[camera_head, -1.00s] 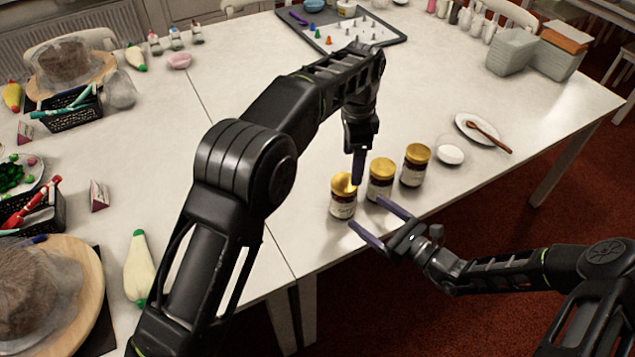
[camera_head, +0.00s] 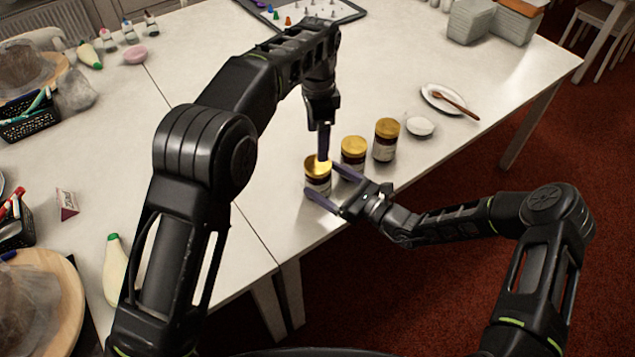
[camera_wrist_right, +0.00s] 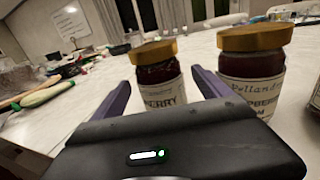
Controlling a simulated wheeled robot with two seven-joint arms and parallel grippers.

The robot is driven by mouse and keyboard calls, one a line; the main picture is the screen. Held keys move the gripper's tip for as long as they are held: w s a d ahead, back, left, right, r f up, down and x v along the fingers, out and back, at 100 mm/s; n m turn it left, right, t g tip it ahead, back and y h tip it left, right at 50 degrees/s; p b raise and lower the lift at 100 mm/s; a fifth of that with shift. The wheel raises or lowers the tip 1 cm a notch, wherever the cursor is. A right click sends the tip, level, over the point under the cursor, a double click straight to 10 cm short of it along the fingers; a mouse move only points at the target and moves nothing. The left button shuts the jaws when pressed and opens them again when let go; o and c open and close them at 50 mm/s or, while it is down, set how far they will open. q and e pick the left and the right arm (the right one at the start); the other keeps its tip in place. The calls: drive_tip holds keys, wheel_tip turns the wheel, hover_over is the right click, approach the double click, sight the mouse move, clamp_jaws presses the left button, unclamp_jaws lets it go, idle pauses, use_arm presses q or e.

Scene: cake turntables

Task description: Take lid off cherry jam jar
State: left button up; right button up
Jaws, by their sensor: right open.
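Three dark jars with gold lids stand in a row on the table. The left jar (camera_head: 318,184) has a label reading "ERRY" in the right wrist view (camera_wrist_right: 160,94), its start hard to read. My right gripper (camera_head: 327,180) is open, its fingers pointing at this jar, one toward each side. A gap to the jar still shows in the wrist view. My left gripper (camera_head: 323,158) points down at this jar's gold lid (camera_head: 317,166); its finger gap and any contact are unclear. The middle jar (camera_head: 353,153) and right jar (camera_head: 386,141) are lidded.
A white plate (camera_head: 432,92) with a wooden spoon (camera_head: 456,103) and a small white bowl (camera_head: 420,127) stand right of the jars. The table's front edge is close below the jars. A dark tray (camera_head: 345,12) and grey containers (camera_head: 475,22) stand farther back.

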drive_tip(key=shift+x, duration=1.35)
drive_tip(key=shift+c, duration=0.5)
clamp_jaws()
